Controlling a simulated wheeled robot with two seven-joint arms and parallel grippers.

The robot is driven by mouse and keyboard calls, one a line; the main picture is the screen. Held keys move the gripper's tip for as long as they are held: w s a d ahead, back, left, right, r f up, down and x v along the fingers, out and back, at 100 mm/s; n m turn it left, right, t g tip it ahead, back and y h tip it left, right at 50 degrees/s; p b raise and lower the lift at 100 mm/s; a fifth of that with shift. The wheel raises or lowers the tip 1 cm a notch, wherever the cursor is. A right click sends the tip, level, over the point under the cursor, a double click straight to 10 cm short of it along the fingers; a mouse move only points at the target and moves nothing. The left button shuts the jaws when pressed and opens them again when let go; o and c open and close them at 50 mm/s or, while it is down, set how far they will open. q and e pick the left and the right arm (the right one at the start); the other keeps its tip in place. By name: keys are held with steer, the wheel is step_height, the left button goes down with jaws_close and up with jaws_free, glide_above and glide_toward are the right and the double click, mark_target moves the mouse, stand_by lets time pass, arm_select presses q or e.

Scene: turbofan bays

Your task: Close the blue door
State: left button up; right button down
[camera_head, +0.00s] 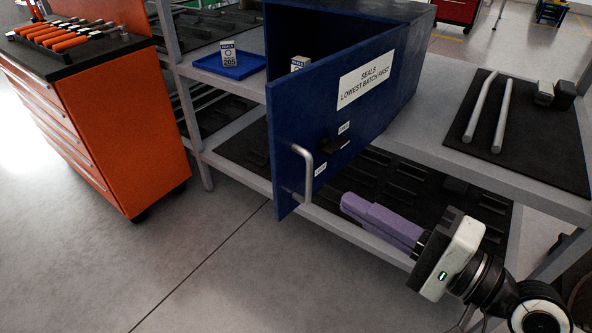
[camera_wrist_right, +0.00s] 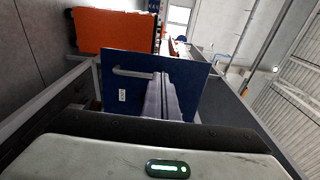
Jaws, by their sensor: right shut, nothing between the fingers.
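The blue door (camera_head: 345,105) of the blue cabinet (camera_head: 412,50) stands open, swung out over the front edge of the shelf. My right gripper (camera_head: 350,205) has purple fingers pressed together and empty. Its tips point at the labelled face, right of the handle; contact cannot be told. My left gripper is out of view.
A grey shelf (camera_head: 425,140) with a black mat, two bent tubes (camera_head: 490,112) and small blocks lies right of the door. A blue tray (camera_head: 230,66) with a small box (camera_head: 229,53) is left. An orange tool cabinet (camera_head: 100,130) stands further left. The floor in front is clear.

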mark_target(280, 162)
steer(key=p+x, duration=0.2)
steer(key=x, duration=1)
steer(key=shift+w+a, duration=0.2)
